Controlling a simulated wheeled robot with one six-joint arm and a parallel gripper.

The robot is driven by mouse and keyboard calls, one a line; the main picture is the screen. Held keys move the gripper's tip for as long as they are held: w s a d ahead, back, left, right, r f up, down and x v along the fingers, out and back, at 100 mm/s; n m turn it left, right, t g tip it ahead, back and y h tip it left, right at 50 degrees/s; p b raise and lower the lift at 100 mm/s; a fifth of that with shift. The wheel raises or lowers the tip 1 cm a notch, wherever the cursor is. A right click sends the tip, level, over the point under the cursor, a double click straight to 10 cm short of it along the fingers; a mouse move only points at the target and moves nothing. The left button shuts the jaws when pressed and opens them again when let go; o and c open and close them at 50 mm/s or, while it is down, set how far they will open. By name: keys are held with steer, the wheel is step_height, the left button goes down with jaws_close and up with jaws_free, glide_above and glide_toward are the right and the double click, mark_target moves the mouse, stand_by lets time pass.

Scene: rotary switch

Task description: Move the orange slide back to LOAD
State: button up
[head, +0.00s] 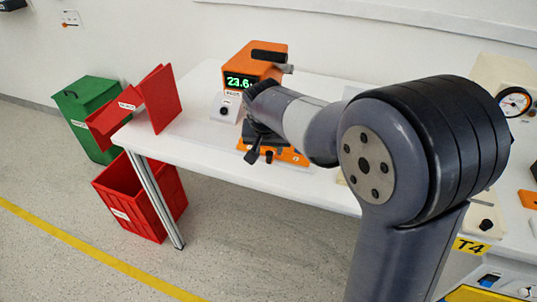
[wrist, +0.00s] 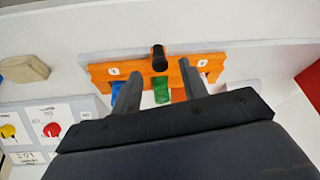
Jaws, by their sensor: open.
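My gripper (wrist: 158,70) is open, one finger on each side of the knob's line, with the knob just beyond the tips. I cannot tell whether either finger touches the bar. A green patch (wrist: 161,90) shows between the fingers. In the head view, orange parts (head: 290,156) show low at the bench's front edge, partly hidden by my gripper (head: 258,148). The LOAD label is not readable.
An orange machine (head: 254,64) with a green display stands behind my gripper on the white bench (head: 190,128). A red holder (head: 160,98) is at the bench's left end. A red crate (head: 140,207) and a green bin (head: 88,105) stand on the floor.

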mark_target(269, 154)
steer(key=shift+x, duration=1.9)
steer(key=shift+c, duration=0.5)
jaws_close()
